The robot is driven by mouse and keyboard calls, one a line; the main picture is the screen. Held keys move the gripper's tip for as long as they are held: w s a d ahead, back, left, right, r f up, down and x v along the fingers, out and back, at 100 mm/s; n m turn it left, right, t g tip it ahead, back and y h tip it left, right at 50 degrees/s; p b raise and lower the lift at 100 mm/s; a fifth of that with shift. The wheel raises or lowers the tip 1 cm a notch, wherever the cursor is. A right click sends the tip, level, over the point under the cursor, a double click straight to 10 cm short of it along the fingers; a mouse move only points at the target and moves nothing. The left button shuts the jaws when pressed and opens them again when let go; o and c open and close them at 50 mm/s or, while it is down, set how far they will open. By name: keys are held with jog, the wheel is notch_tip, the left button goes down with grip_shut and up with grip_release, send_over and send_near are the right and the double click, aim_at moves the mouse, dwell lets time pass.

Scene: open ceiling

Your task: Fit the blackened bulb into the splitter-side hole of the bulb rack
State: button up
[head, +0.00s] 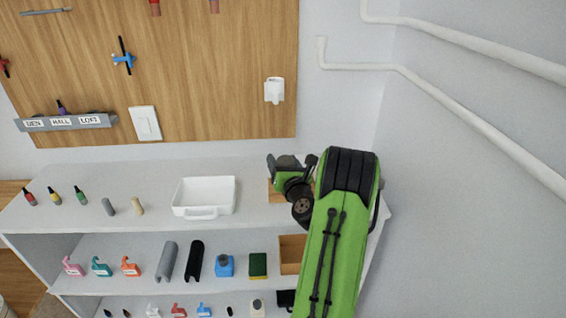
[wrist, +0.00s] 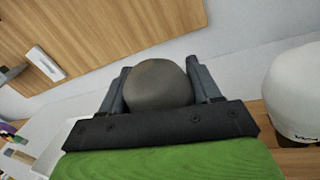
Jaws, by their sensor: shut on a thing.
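My gripper (wrist: 160,92) is shut on a dark grey rounded thing, which looks like the blackened bulb (wrist: 158,84). Its dome shows between the two fingers in the wrist view; the rest is hidden. In the head view my gripper (head: 283,163) is above the right end of the white counter, partly hidden by my arm. A wooden block, probably the bulb rack (head: 275,191), shows just below it, mostly covered by my arm. In the wrist view a white bulb (wrist: 296,95) with dark lettering stands at the right over wood (wrist: 303,158). I cannot see the rack's holes.
A white tray (head: 205,196) stands left of my gripper on the counter (head: 155,180), with several small bottles farther left. A wooden board on the wall holds a switch plate (head: 145,123) and a white fixture (head: 274,90). The right wall with pipes (head: 440,90) is close to my arm.

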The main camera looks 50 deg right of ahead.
jog(key=shift+f+b, duration=0.7)
jog(key=shift+f, duration=0.35)
jog(key=o, duration=1.1)
jog(key=shift+f, duration=0.15)
